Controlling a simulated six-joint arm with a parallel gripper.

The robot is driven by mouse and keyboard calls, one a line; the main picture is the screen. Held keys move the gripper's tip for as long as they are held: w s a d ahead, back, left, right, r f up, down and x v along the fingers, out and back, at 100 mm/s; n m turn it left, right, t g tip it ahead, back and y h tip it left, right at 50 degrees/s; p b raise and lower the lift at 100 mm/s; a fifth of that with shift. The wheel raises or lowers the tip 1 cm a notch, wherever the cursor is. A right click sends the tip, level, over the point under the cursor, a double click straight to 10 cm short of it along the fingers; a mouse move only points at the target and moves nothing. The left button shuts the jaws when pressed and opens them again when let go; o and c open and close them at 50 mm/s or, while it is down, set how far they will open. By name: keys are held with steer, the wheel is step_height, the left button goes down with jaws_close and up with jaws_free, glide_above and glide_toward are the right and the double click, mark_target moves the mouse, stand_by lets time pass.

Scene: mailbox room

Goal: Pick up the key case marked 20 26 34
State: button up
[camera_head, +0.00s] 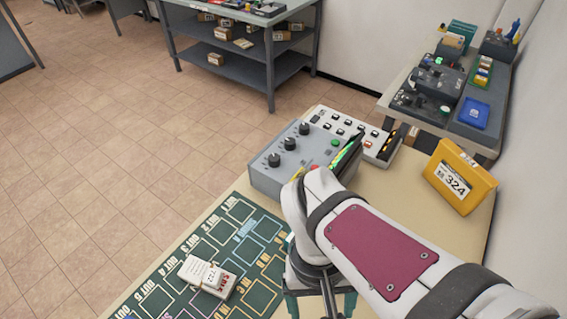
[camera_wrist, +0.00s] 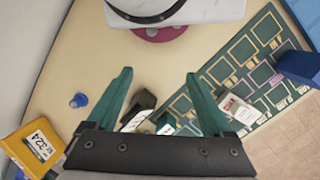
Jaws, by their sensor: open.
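My gripper (camera_head: 318,290) is over the table; the wrist view (camera_wrist: 158,78) shows its two green fingers wide apart with nothing held. Below the fingers, a black item with a white face (camera_wrist: 138,108) and a small teal-and-white item (camera_wrist: 166,124) lie apart from them. A white box with red print (camera_head: 207,275) lies on the green mat, and it also shows in the wrist view (camera_wrist: 238,109). I cannot read 20 26 34 on any item, so I cannot tell which is the key case. My arm hides part of the table in the head view.
A yellow case marked 324 (camera_head: 460,177) stands at the table's right; it also shows in the wrist view (camera_wrist: 38,145). A grey console with knobs (camera_head: 290,158) and a white button panel (camera_head: 352,132) stand at the back. A blue knob (camera_wrist: 79,100) stands on bare tabletop.

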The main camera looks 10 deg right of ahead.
step_height(320, 180, down, 3)
steer(key=w+d+n+g+h, duration=0.1)
steer(key=w+d+n+h, duration=0.1)
steer(key=n+h, duration=0.3)
steer(key=n+t+h, duration=0.4)
steer(key=n+t, duration=0.8)
steer(key=n, duration=1.1)
glide_toward(288, 246)
steer(key=shift+n+t, duration=0.4)
steer(key=x, duration=0.9)
steer(key=shift+d+f, duration=0.15)
steer(key=shift+d, duration=0.25)
steer(key=x, duration=0.5)
steer(key=shift+w+d+f, duration=0.1)
steer(key=shift+d+f, duration=0.2)
steer(key=shift+d, duration=0.1)
jaws_close()
